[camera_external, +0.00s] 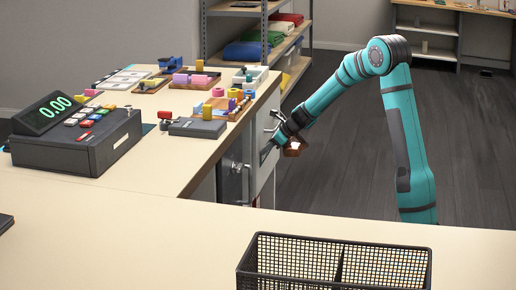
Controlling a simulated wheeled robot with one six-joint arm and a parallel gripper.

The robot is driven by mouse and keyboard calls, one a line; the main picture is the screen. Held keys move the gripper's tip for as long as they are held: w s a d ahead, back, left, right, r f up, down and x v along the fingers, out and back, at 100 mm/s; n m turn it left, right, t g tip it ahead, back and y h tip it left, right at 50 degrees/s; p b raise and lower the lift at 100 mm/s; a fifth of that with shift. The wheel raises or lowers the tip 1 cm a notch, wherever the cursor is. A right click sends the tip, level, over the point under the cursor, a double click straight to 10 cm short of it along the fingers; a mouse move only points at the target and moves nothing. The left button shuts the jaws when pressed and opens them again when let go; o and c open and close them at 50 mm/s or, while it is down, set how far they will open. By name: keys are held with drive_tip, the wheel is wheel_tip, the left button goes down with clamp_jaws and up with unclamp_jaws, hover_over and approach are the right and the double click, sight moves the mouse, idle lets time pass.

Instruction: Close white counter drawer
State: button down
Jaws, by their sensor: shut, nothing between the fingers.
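The counter (205,160) has a pale top and a cabinet side facing the right. A white drawer front (263,170) shows on that side, below the counter top's edge. How far the drawer stands out is hard to tell from this angle. My gripper (272,146) is at the upper part of this white front, pointing down and left. It is shut and holds nothing. Whether it touches the drawer front cannot be told. A small brown and white part shows beside my wrist. The drawer's inside is hidden.
A cash register (75,135) and several small colourful items stand on the counter. A black wire basket (335,262) stands on the near counter. Shelves with folded cloth (246,51) stand behind. The dark floor at the right is clear around my arm.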

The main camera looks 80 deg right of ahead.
drive_tip(key=shift+s+r, duration=0.15)
drive_tip(key=shift+s, duration=0.15)
drive_tip(key=s+f+v, duration=0.2)
drive_tip(key=v, duration=1)
drive_tip(key=s+a+r+n+t+h, duration=0.1)
drive_tip(key=a+r+n, duration=0.85)
drive_tip(key=a, duration=0.35)
drive_tip(key=s+a+r+n+t+h, duration=0.1)
drive_tip(key=a+r+n, duration=0.85)
drive_tip(key=a, duration=0.45)
drive_tip(key=s+a+r+n+t+y, duration=0.2)
drive_tip(key=s+a+r+n+t, duration=0.4)
drive_tip(key=s+a+r+n, duration=0.8)
drive_tip(key=s+a+n, duration=0.3)
drive_tip(key=a, duration=0.1)
drive_tip(key=shift+a+r, duration=0.15)
drive_tip(key=shift+a, duration=0.05)
